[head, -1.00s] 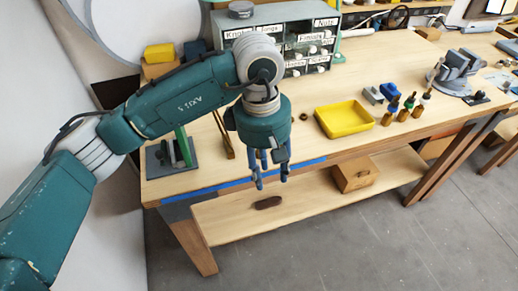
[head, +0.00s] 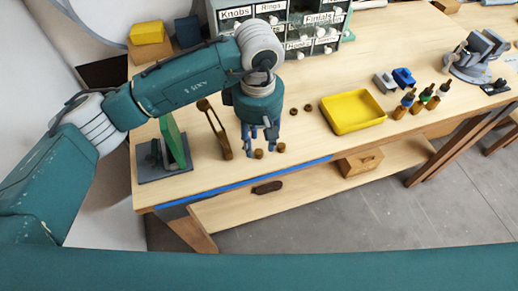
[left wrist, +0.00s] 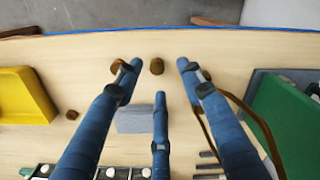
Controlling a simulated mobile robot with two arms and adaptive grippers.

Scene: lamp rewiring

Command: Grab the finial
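Several small brown turned pieces lie on the bench; I cannot tell for sure which is the finial. In the head view one piece (head: 259,153) is at my left gripper's fingertips, and a second piece (head: 281,148) is just right of it. My left gripper (head: 260,146) points down near the bench's front edge. In the left wrist view its three blue fingers (left wrist: 160,80) are spread. One brown piece (left wrist: 157,66) shows between them, and another (left wrist: 118,66) is partly hidden by the left finger. No piece is gripped. My right gripper is out of view.
A yellow tray (head: 353,112) is to the right, with several small bottles (head: 420,99) beyond. A green upright plate on a grey base (head: 165,172) and a brass-coloured frame (head: 215,132) stand left. The labelled drawer cabinet (head: 300,28) is behind.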

